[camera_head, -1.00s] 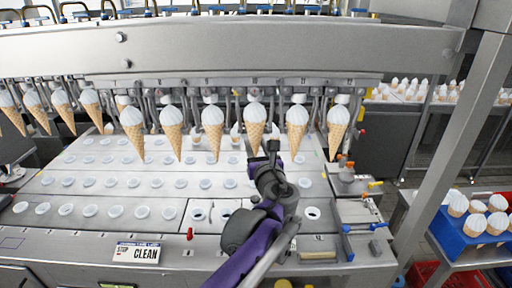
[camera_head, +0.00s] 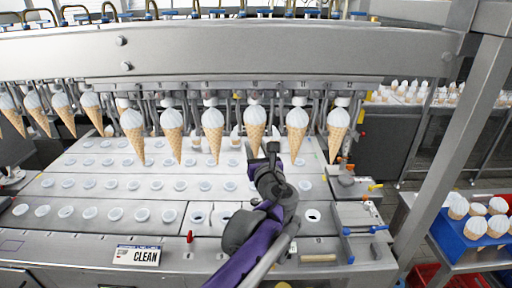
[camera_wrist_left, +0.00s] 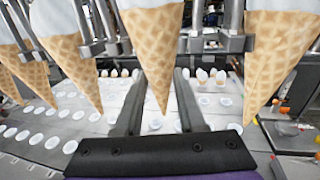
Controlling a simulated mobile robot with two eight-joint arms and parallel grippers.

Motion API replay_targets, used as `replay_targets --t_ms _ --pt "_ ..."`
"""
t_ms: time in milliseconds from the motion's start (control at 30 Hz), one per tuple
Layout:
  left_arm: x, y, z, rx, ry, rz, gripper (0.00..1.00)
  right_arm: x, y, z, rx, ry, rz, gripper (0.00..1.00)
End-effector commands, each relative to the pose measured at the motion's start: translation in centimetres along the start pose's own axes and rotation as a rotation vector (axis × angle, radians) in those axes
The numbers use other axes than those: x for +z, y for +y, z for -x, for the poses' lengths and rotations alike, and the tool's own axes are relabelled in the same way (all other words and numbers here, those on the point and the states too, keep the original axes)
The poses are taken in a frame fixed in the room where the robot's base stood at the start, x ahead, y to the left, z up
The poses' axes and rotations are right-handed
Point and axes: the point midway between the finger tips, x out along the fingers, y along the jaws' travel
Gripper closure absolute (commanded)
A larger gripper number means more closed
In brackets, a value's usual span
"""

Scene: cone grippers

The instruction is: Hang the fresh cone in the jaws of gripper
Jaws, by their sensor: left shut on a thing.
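A row of white-topped cones hangs point down below the machine's rail (camera_head: 230,85). One cone (camera_head: 255,122) hangs in this row, level with its neighbours, with its lower part at my left gripper (camera_head: 262,150). The left wrist view shows this cone (camera_wrist_left: 153,45) between my two long dark fingers (camera_wrist_left: 158,105), tip pointing down. My left gripper is shut on it. The machine jaws at its top are small and partly hidden, so I cannot tell how tightly they hold it. My right gripper is not in view.
Close neighbours are a cone on the left (camera_head: 213,130) and one on the right (camera_head: 297,130). Below lies a grey deck (camera_head: 110,225) with rows of white caps. A blue tray of cones (camera_head: 462,247) stands at the right, beside a metal post (camera_head: 450,150).

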Motion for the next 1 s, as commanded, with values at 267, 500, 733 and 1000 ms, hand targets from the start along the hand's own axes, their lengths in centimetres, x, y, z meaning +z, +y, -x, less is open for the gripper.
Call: replay_targets --t_ms 267,500,733,1000 --pt "-0.16 0.00 0.00 0.000 0.000 0.000 0.88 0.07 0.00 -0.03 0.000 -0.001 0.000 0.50" --pt "-0.41 0.00 0.00 0.000 0.000 -0.001 0.88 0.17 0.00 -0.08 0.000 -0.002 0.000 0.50" --pt "-0.64 0.00 0.00 0.000 0.000 -0.001 0.88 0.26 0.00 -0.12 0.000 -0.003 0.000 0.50" --pt "-0.85 -0.01 0.00 0.000 0.000 0.000 0.88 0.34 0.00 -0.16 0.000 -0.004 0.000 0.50"
